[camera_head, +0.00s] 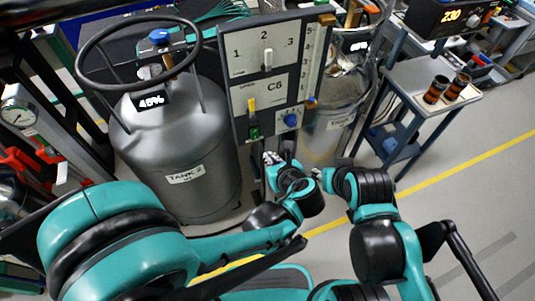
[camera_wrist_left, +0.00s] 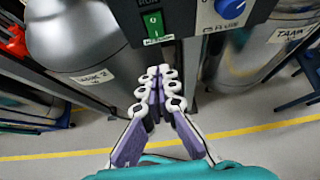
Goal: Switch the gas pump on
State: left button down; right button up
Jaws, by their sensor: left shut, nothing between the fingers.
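A grey control panel (camera_head: 240,87) stands upright in front of me. Low on its left side is a green rocker switch (camera_head: 254,133), with a small label under it that I cannot read clearly. The switch is large at the top of the left wrist view (camera_wrist_left: 153,25), with white marks on it. My left gripper (camera_head: 272,158) is shut and empty. Its fingertips (camera_wrist_left: 161,74) are below the switch and apart from it in the wrist view. My right gripper (camera_head: 319,173) is beside it, small and partly hidden, so its fingers are unclear.
The panel also bears a blue knob (camera_head: 290,120), a yellow lever (camera_head: 251,104) and a white 1-2-3 selector (camera_head: 267,60). A grey tank (camera_head: 185,150) labelled TANK 2 stands left, another vessel (camera_head: 335,115) right. A side table (camera_head: 415,72) stands farther right. Floor is clear at lower right.

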pick_arm(q)
jog(key=b, duration=0.3)
send_near(256, 138)
jog(key=w+a+f, duration=0.1)
jog(key=w+f, duration=0.2)
jog(key=f, duration=0.1)
jog(key=shift+w+a+f, duration=0.1)
jog(key=shift+w+a, duration=0.1)
jog(key=shift+w, duration=0.25)
jog(key=shift+w+a, duration=0.15)
jog(key=shift+w, duration=0.35)
jog(key=shift+b, duration=0.3)
jog(key=shift+w+a+f, duration=0.1)
jog(key=shift+w+f, duration=0.1)
jog(key=shift+w, duration=0.05)
jog(key=shift+r, duration=0.2)
